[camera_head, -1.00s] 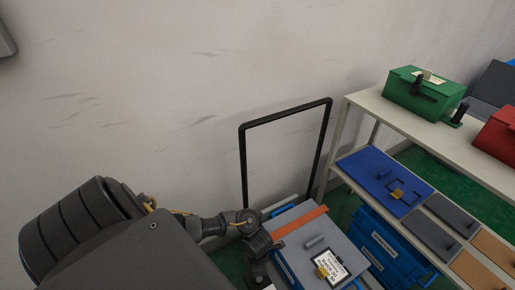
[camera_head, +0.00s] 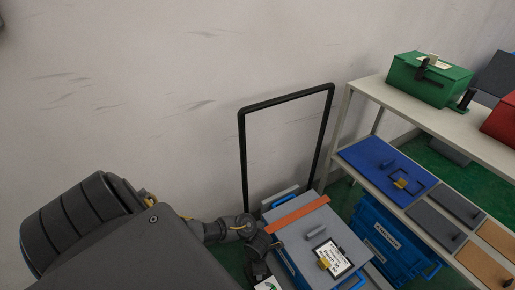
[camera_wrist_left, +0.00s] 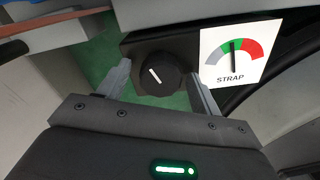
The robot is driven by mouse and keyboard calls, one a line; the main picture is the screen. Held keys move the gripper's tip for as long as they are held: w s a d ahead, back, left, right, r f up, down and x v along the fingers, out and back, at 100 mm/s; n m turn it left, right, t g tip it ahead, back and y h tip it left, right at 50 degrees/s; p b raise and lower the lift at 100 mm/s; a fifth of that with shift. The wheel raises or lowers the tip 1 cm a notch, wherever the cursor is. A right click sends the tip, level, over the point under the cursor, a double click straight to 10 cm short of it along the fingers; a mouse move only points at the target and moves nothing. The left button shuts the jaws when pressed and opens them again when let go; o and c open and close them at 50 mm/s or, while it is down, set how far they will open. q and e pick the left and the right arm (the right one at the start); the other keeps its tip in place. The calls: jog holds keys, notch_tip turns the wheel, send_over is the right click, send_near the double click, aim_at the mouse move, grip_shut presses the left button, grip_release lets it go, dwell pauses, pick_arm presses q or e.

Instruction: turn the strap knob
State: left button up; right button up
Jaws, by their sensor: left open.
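The strap knob (camera_wrist_left: 157,74) is a round black dial with a white pointer line, on a black housing in the left wrist view. The pointer tilts toward the upper left. Beside it, a white gauge card (camera_wrist_left: 232,52) reads STRAP, with grey, green and red zones; its needle stands near upright, in the green zone. My left gripper (camera_wrist_left: 160,84) is open, with one finger on each side of the knob; I cannot tell whether they touch it. In the head view, my left gripper (camera_head: 262,270) is low beside the grey-topped cart, and the knob cannot be made out.
A grey-lidded case (camera_head: 318,238) with an orange strip (camera_head: 297,214) sits on the cart with a tall black handle frame (camera_head: 241,150). A shelf rack (camera_head: 440,122) on the right holds a green box (camera_head: 432,80) and flat panels. Blue crates (camera_head: 385,245) stand below.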

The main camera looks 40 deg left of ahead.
pick_arm(q)
jog(key=c, duration=1)
